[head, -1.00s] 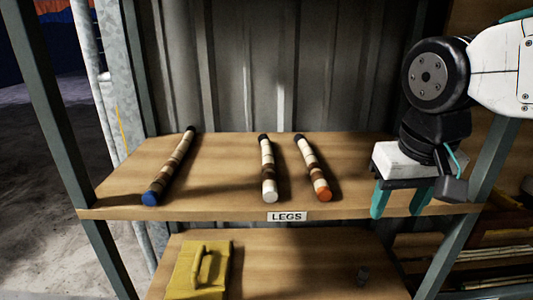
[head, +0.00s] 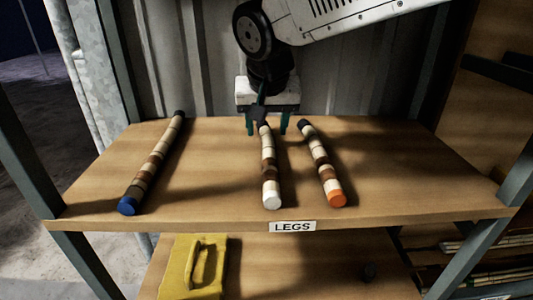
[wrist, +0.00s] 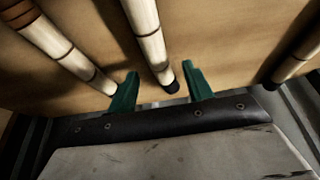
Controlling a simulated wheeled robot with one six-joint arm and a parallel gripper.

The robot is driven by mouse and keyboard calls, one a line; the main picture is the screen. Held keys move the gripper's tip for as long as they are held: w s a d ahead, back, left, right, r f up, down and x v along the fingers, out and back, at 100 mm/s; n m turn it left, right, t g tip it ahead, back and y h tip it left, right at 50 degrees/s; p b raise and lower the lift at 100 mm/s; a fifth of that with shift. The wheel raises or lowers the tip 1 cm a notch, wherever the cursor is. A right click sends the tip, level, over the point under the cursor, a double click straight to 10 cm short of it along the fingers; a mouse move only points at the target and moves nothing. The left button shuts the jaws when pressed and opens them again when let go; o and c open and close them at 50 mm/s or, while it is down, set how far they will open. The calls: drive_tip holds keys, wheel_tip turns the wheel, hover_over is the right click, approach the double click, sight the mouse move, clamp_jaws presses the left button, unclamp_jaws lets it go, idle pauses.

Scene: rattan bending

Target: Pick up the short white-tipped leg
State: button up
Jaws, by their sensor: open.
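The white-tipped leg (head: 269,170) lies on the upper shelf, its white end toward the front edge and its dark end toward the back. It is banded in cream and brown. My gripper (head: 267,127) is open at the leg's back end, pointing down. In the wrist view the leg (wrist: 147,35) runs between the two green fingers (wrist: 160,78), with its black end between them and nothing held. The white tip is out of the wrist view. I cannot tell how far the fingertips are above the shelf.
An orange-tipped leg (head: 322,165) lies close on the right, and a blue-tipped leg (head: 152,165) lies farther left. A LEGS label (head: 292,227) is on the shelf's front edge. A yellow tool (head: 195,268) is on the lower shelf. The upper shelf's right side (head: 420,170) is clear.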

drive_tip(key=x, duration=0.2)
drive_tip(key=shift+w+f, duration=0.15)
drive_tip(key=shift+f, duration=0.1)
drive_tip(key=c, duration=1.1)
